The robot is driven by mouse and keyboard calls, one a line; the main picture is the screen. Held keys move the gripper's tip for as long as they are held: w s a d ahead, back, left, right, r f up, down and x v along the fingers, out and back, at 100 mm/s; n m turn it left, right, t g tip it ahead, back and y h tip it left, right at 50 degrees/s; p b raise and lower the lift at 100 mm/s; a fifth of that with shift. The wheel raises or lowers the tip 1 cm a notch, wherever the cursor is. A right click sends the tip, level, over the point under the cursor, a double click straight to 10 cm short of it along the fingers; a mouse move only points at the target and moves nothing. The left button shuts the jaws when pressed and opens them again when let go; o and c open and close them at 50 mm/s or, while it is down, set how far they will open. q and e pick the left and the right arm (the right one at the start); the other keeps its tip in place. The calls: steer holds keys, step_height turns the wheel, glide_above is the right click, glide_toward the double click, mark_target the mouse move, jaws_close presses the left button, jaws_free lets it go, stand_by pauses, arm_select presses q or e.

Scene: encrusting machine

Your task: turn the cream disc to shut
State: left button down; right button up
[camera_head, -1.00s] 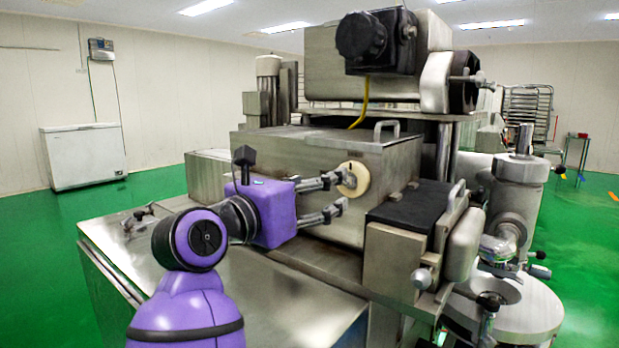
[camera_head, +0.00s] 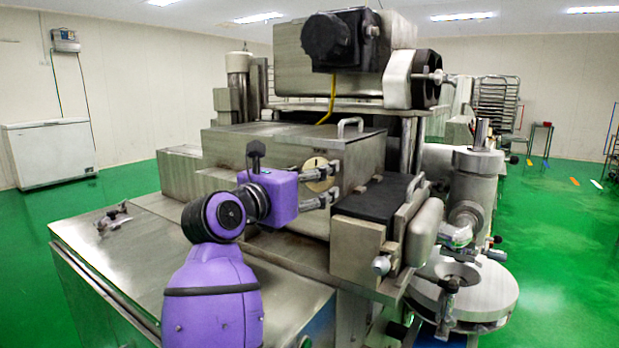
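The cream disc (camera_head: 317,174) is on the front face of the steel box (camera_head: 360,155) in the middle of the machine. It is round and pale, with small dark marks on its face. My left gripper (camera_head: 336,180) is at the disc, its two fingers apart, one above the other. The upper finger crosses in front of the disc, and the lower finger lies below it. The fingers hide part of the disc. I cannot tell whether they touch it. Nothing is seen gripped between them. My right gripper is not in view.
A block with a black top (camera_head: 372,206) stands close to the right of the fingers. A steel deck (camera_head: 130,255) lies left of my arm. A round hopper base (camera_head: 480,298) is at the right. Green floor (camera_head: 565,240) is open beyond the machine.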

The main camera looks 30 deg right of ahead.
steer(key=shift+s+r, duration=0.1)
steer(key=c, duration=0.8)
arm_select(q)
steer(key=shift+s+f, duration=0.25)
steer(key=shift+s, duration=0.2)
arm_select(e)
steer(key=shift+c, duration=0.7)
arm_select(q)
steer(key=shift+s+f, duration=0.15)
steer(key=shift+f, duration=0.1)
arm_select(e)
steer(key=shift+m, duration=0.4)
arm_select(q)
step_height(320, 180, down, 12)
steer(key=s+d+g+b, duration=0.1)
steer(key=s+b, duration=0.1)
steer(key=b, duration=1)
steer(key=shift+s+r+b, duration=0.2)
steer(key=shift+s+b, duration=0.1)
steer(key=shift+s, duration=0.05)
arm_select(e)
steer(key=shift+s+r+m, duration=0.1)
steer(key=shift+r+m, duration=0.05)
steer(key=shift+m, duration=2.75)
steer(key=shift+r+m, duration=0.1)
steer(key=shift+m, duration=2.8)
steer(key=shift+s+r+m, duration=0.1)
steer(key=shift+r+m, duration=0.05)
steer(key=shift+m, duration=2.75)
